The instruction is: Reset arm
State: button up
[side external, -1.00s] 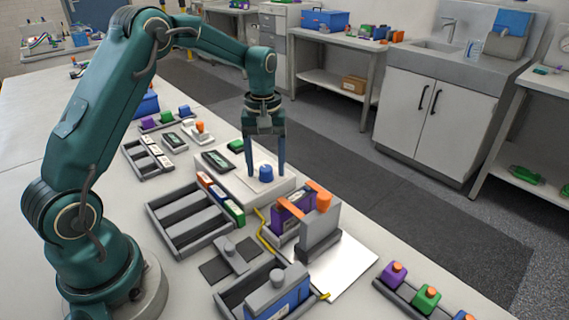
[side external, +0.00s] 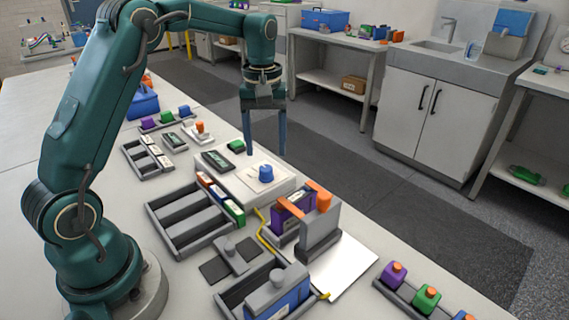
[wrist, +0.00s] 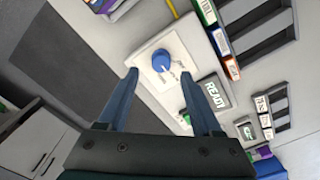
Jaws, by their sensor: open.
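My gripper (side external: 264,148) is open and empty, raised in the air with its fingers pointing down. It is above the back part of the white cycler panel (side external: 245,187) and apart from it. A blue knob (side external: 265,173) stands on the panel, below and in front of the fingers. In the wrist view, the blue knob (wrist: 162,60) shows beyond the gap between the two fingertips (wrist: 163,82), with printed marks around it.
A grey slotted tray (side external: 183,232) with coloured battery packs is left of the panel. A purple pack (side external: 287,222) stands in a grey fixture with orange clamps in front. A yellow cable (side external: 264,232) lies between them. A rack of coloured blocks (side external: 425,300) is at front right.

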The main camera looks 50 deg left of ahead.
jog(key=s+d+r+m+t, duration=0.3)
jog(key=s+d+r, duration=0.35)
jog(key=r, duration=0.35)
jog(key=s+d+f+m+t, duration=0.1)
jog(key=s+f+m, duration=0.1)
jog(key=s, duration=0.3)
jog(key=s+d+f+m+t, duration=0.1)
jog(key=s+d+f+m, duration=0.1)
jog(key=s+m, duration=0.3)
jog(key=shift+s+f+t, duration=0.3)
jog(key=shift+s, duration=0.5)
